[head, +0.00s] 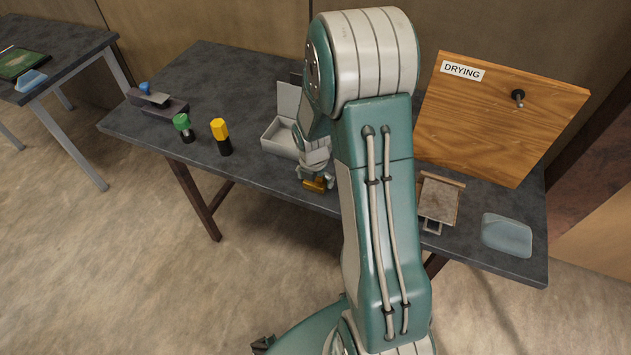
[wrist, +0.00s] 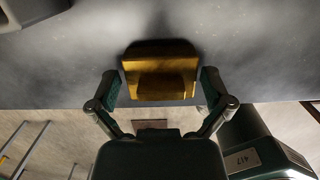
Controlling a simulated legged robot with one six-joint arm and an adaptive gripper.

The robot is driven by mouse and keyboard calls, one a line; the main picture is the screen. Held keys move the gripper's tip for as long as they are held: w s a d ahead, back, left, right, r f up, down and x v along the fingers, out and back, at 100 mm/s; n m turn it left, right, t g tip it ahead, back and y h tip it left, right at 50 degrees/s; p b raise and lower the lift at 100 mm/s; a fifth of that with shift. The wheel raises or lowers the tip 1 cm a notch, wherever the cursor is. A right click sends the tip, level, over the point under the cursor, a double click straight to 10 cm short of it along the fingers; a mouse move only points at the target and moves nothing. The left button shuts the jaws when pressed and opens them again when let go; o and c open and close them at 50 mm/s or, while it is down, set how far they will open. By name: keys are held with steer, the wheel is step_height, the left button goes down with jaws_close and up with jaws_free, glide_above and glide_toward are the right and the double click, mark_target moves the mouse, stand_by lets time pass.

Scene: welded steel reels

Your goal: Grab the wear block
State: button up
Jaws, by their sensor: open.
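The wear block is a brass-coloured stepped block (wrist: 160,68) on the dark table near its front edge. In the wrist view it lies between the open fingers of my gripper (wrist: 158,92), with a finger on each side. A small gap seems to show on each side of it; contact cannot be made out for certain. In the head view the block (head: 314,184) is seen just below my gripper (head: 316,176), partly covered by it.
On the dark table (head: 255,90), an open grey box (head: 279,140) stands close behind my gripper. A yellow-topped tool (head: 221,136) and a green-topped one (head: 184,127) stand left. A wooden DRYING board (head: 490,120), a framed plate (head: 438,201) and a clear bluish piece (head: 507,235) are right.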

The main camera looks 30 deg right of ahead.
steer(key=c, duration=1.1)
steer(key=shift+o, duration=0.2)
steer(key=shift+r, duration=0.1)
